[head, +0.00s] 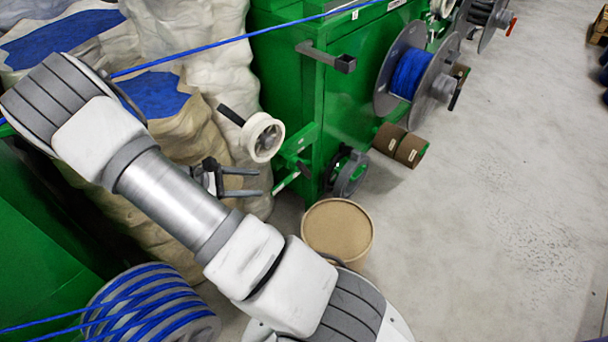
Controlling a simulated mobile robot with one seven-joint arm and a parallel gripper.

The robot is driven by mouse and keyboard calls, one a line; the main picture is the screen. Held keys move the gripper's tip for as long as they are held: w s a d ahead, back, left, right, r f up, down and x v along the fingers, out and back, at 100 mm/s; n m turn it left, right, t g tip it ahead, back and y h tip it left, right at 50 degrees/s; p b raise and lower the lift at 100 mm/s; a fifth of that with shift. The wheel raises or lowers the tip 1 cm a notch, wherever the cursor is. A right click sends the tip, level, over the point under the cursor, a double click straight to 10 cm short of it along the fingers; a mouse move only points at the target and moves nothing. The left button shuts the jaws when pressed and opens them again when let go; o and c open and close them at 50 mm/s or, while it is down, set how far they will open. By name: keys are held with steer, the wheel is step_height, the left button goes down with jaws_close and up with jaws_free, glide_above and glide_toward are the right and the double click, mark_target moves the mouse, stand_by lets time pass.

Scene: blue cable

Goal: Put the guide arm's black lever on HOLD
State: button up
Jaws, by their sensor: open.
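A white guide pulley (256,138) stands beside the front of the green machine (318,90). A short black bar (231,115) sticks out up and left from behind the pulley; it looks like the black lever. I cannot read any HOLD mark or tell which position the lever is in. My gripper (259,182) is below the pulley and the bar, apart from them. Its two dark fingers point right, spread with an empty gap between them. My forearm crosses the left and middle of the view and hides part of the surroundings.
A blue cable (225,41) runs taut above the pulley. Large pale sacks (195,45) stand behind it. A grey bracket (326,56) and a blue cable reel (410,75) jut from the machine. A round brown drum (338,230) stands below right. The floor at right is clear.

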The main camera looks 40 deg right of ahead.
mark_target(304, 174)
steer(key=w+d+f+n+t+h+b, duration=0.1)
steer(key=d+f+n+t+h, duration=0.2)
steer(key=f+n, duration=0.35)
steer(key=w+d+f+n+t+h+b, duration=0.1)
steer(key=d+f+n+t+h+b, duration=0.2)
steer(key=f, duration=0.7)
steer(key=shift+g+h, duration=0.3)
steer(key=d, duration=0.5)
steer(key=w+d+b, duration=0.1)
steer(key=d, duration=0.4)
steer(key=d+b, duration=0.1)
steer(key=d, duration=0.4)
steer(key=shift+w+d+f, duration=0.15)
steer(key=shift+w+d, duration=0.05)
steer(key=shift+d, duration=0.8)
steer(key=shift+c, duration=0.3)
jaws_close()
steer(key=shift+w+a, duration=0.1)
